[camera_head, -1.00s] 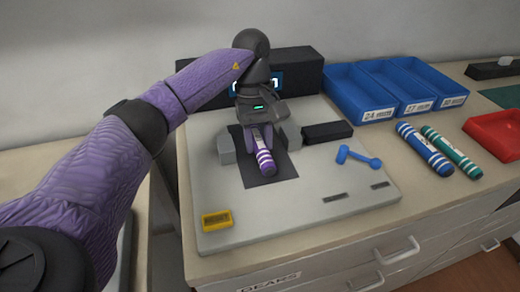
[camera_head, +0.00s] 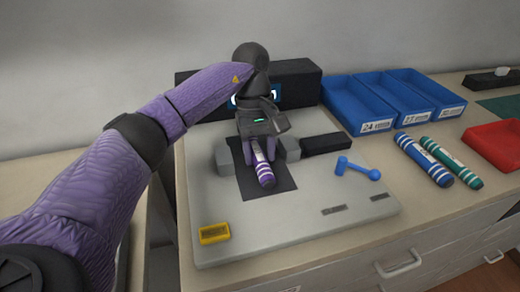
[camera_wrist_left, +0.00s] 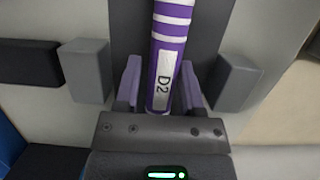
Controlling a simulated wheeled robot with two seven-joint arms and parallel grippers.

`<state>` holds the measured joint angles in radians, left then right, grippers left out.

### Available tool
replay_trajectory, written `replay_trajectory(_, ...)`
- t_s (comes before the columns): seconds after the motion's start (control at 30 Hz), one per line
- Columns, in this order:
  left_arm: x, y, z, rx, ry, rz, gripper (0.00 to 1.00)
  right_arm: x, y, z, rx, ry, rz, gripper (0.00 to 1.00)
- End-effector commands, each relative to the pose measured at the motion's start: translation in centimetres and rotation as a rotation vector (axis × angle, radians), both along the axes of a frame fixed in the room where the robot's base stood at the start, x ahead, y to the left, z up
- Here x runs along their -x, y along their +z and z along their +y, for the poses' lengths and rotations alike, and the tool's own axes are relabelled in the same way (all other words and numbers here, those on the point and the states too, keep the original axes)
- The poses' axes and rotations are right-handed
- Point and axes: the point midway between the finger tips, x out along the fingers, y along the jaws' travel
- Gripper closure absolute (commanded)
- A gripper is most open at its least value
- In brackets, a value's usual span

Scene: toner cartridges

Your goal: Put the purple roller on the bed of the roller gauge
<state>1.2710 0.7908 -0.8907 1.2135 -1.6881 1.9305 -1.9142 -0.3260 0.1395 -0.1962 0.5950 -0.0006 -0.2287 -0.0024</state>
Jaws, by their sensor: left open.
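The purple roller (camera_head: 264,175), with white bands and a "D2" label, lies on the dark bed (camera_head: 284,182) of the roller gauge (camera_head: 330,232). It lies lengthwise between two grey blocks; it also shows in the left wrist view (camera_wrist_left: 168,45). My left gripper (camera_head: 261,151) is over its far part, open, with one purple finger on each side. In the left wrist view the open fingers (camera_wrist_left: 160,90) straddle the labelled end, with a gap at the left finger. The gripper body hides the roller's far end. My right gripper is not in view.
Blue bins (camera_head: 377,126) stand behind right. A blue roller (camera_head: 424,160) and a green roller (camera_head: 450,162) lie right of the plate, near a red tray (camera_head: 495,143).

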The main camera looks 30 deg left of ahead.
Motion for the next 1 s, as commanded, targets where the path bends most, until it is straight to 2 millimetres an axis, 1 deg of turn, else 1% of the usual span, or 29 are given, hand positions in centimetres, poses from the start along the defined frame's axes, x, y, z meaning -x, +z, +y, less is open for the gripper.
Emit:
replay_trajectory(0.03, 0.4, -1.0, 0.0, -0.007, -0.004, 0.031, 0.26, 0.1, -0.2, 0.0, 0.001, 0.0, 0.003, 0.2)
replay_trajectory(0.17, 0.4, 0.4, 0.0, -0.006, -0.003, 0.029, 0.26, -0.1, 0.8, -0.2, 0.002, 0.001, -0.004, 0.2)
replay_trajectory(0.27, -0.1, 2.4, 0.5, -0.006, -0.001, 0.024, 0.26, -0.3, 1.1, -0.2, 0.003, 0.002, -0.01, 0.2)
replay_trajectory(0.3, -0.4, 3.7, 0.7, -0.006, -0.001, 0.022, 0.26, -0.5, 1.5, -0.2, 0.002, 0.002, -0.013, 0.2)
replay_trajectory(0.37, -0.7, 5.5, 1.1, -0.005, 0.001, 0.018, 0.26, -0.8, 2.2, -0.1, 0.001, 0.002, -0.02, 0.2)
replay_trajectory(0.4, -0.9, 6.8, 1.3, -0.006, 0.0, 0.017, 0.26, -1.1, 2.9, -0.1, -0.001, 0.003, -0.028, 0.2)
replay_trajectory(0.5, -1.4, 9.2, 1.8, -0.005, 0.0, 0.017, 0.26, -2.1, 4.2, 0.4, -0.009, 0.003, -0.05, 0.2)
replay_trajectory(0.6, -1.8, 10.8, 2.2, -0.005, 0.0, 0.017, 0.26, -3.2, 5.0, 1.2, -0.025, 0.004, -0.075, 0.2)
replay_trajectory(0.73, -2.0, 11.7, 2.5, -0.004, -0.002, 0.018, 0.26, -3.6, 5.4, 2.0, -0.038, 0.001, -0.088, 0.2)
replay_trajectory(0.87, -2.1, 11.8, 2.6, -0.005, -0.002, 0.017, 0.26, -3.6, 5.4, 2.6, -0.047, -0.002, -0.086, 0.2)
replay_trajectory(1.0, -2.1, 11.7, 2.6, -0.005, -0.002, 0.017, 0.26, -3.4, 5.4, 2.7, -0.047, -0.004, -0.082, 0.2)
